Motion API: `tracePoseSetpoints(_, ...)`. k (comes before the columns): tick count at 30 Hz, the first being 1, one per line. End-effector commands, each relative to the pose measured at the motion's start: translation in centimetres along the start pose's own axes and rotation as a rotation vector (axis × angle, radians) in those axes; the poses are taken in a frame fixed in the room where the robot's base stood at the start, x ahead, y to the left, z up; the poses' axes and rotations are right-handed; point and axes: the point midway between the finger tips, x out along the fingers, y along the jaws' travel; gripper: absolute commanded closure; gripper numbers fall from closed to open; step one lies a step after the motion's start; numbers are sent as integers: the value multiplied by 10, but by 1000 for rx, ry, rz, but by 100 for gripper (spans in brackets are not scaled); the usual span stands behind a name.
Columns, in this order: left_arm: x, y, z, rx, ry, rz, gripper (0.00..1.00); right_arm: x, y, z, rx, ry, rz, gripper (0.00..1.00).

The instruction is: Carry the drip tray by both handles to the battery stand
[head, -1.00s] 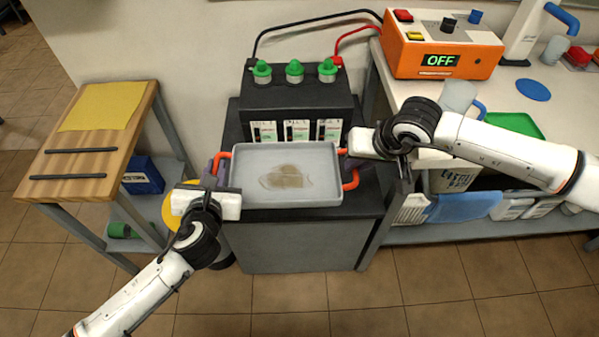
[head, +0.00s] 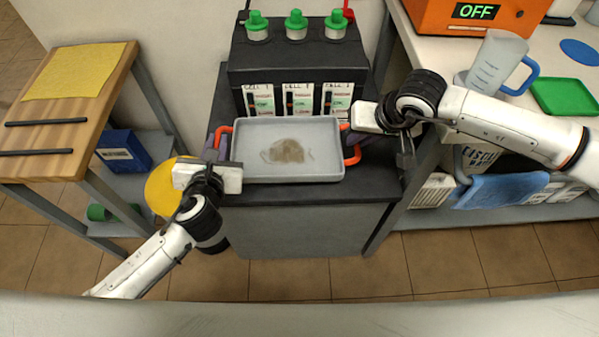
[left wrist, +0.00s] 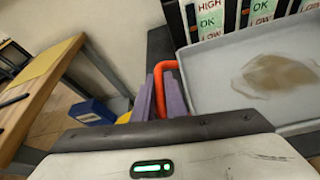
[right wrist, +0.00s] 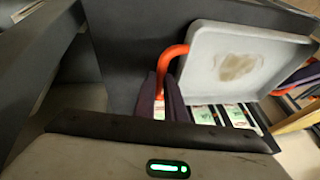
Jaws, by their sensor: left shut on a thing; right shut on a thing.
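The grey drip tray (head: 255,171) is level, with a brownish puddle in it and an orange-red handle at each end. It is over the black top of the battery stand (head: 312,230), just in front of the black battery (head: 290,64); I cannot tell if it touches the top. My left gripper (head: 221,146) is shut on the left handle (left wrist: 83,75), its purple fingers around the bar. My right gripper (head: 358,144) is shut on the right handle (head: 353,156), also seen in the right wrist view (right wrist: 172,55).
A wooden table (head: 95,75) with a yellow sheet stands left. On the right a white bench (head: 455,42) holds an orange unit reading OFF (head: 440,14), a measuring jug (head: 494,62) and a green tray (head: 566,97). A blue cloth (head: 500,189) hangs below.

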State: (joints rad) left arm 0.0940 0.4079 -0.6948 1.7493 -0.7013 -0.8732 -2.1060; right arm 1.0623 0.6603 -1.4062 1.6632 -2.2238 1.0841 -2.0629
Motion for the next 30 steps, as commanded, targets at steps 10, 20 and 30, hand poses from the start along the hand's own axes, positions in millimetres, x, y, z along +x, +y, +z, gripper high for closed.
tracePoseSetpoints(10,2,2,-3,2,-2,8,100,4,4,0,3,2,7,100)
tracePoseSetpoints(20,5,1,-10,2,-1,8,100,11,5,3,3,1,7,100)
tracePoseSetpoints(30,14,-4,-31,2,-1,7,100,31,10,12,3,1,6,100)
